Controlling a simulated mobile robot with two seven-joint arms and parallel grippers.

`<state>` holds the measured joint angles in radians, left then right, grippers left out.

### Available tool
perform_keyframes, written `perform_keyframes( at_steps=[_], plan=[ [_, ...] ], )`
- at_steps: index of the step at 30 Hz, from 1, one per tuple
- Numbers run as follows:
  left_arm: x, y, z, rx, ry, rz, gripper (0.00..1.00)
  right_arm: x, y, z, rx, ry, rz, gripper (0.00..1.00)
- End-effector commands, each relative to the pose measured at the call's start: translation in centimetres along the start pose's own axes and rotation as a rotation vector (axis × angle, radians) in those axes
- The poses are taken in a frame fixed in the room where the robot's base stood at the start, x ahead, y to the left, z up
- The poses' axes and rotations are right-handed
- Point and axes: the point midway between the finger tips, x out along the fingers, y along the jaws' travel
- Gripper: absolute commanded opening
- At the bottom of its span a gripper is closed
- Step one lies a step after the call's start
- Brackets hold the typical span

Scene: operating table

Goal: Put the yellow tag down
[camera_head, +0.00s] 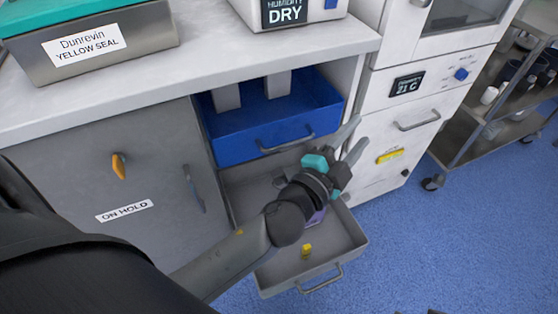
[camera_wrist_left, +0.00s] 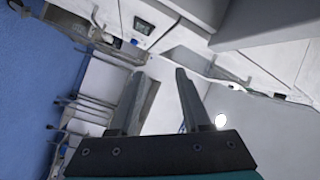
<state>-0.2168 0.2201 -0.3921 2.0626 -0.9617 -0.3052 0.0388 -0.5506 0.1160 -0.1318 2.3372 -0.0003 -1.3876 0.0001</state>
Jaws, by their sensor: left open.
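A small yellow tag (camera_head: 307,251) lies on the floor of the open grey drawer (camera_head: 346,245), near its front. My left gripper (camera_head: 360,131) is above the drawer's right side in the head view, pointing up and right, away from the tag. Its two fingers are apart with nothing between them. The left wrist view also shows the open, empty fingers (camera_wrist_left: 160,78). A purple thing (camera_head: 318,217) in the drawer is mostly hidden by my wrist. My right gripper is not in view.
An open blue drawer (camera_head: 240,142) sits above the grey one. A grey cabinet door (camera_head: 75,185) with an "ON HOLD" label is at left. A metal cart (camera_head: 470,125) is farther right.

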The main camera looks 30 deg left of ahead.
Motion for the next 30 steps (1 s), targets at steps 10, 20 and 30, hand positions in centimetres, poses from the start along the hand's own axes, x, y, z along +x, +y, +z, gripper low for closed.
perform_keyframes(
  at_steps=[10,20,30],
  plan=[
    [-10.0,5.8,12.5,-0.548,-0.721,0.230,0.48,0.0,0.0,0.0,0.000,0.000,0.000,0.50],
    [-20.6,11.8,12.6,-0.832,-1.107,0.553,0.48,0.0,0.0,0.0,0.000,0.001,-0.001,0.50],
    [-21.7,12.3,12.3,-0.854,-1.139,0.592,0.48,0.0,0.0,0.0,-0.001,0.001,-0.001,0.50]
  ],
)
